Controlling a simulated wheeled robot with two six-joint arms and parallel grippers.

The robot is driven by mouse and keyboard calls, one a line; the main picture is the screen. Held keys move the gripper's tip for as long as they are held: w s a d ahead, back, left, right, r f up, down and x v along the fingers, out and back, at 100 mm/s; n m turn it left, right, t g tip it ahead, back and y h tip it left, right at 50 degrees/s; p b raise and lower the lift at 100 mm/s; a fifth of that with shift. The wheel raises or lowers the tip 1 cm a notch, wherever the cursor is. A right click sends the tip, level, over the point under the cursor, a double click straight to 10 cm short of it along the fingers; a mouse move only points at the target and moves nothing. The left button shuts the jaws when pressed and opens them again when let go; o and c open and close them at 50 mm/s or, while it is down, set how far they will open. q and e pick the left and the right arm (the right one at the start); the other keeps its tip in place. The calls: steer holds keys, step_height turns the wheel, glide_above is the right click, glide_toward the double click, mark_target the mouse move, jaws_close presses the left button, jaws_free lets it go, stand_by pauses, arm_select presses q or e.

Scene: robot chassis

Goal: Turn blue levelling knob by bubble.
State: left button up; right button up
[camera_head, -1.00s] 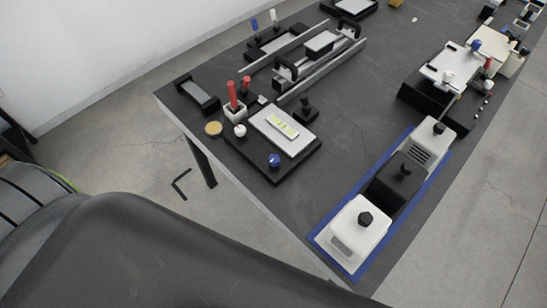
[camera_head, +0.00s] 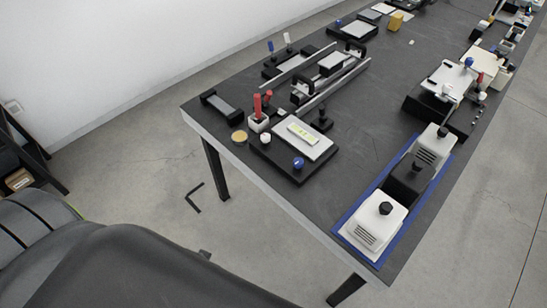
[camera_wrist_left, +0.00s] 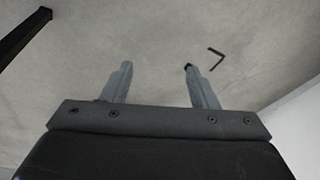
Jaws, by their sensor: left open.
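The blue levelling knob (camera_head: 298,162) stands on the near corner of a black base plate (camera_head: 288,174) on the dark table. The bubble level, a yellow-green vial (camera_head: 303,133), lies on a light plate (camera_head: 309,146) on that base. A white knob (camera_head: 265,138) stands at the base's left corner. My left gripper (camera_wrist_left: 157,68) shows in the left wrist view, its two fingers apart and empty, above bare floor and away from the table. Neither gripper shows in the head view.
White and black boxes on a blue-edged mat (camera_head: 345,240) stand at the right. The table's front edge (camera_head: 285,208) is near the base.

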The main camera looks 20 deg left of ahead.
arm_select(q)
steer(key=w+r+p, duration=0.1)
steer(key=w+r, duration=0.3)
steer(key=r, duration=0.7)
step_height(320, 180, up, 25)
steer(key=m+g+h+p, duration=0.1)
steer(key=m+g+p, duration=0.1)
steer(key=m, duration=0.5)
glide_above(299, 161)
step_height(299, 161, down, 17)
steer(key=b, duration=0.3)
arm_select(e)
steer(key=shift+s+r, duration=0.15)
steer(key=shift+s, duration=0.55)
arm_select(q)
steer(key=shift+c, duration=0.4)
steer(key=c, duration=0.9)
